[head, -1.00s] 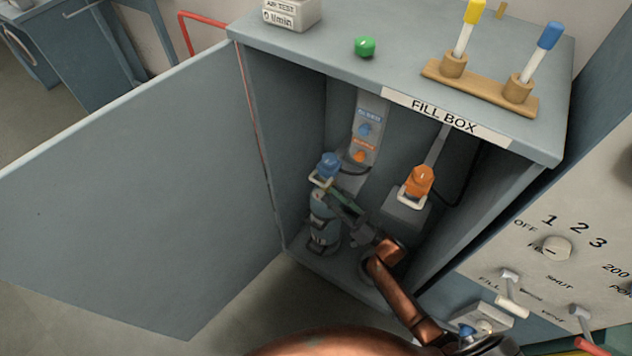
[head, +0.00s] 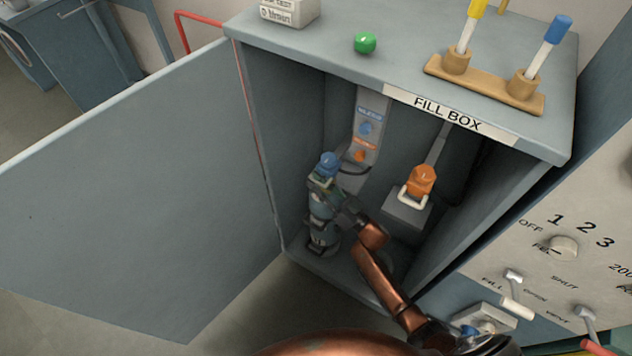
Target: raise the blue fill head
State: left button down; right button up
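The blue fill head (head: 327,164) sits on top of an upright grey-blue cylinder (head: 321,236) at the left inside the open fill box. My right gripper (head: 322,188) reaches in from the lower right and is just below the blue head, in front of it and the cylinder's upper part. It covers the head's pale handle, and I cannot tell whether its fingers are closed on anything. The orange fill head (head: 421,181), with a pale handle, rests on a grey block (head: 405,213) to the right. My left gripper is not in view.
The box door (head: 130,190) stands open at the left. The box roof (head: 400,55) carries a green button (head: 365,43) and a wooden rack (head: 485,85) with yellow and blue tools. A control panel (head: 560,275) with knob and levers is at the right.

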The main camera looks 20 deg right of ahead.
grip_shut()
dwell(0.3)
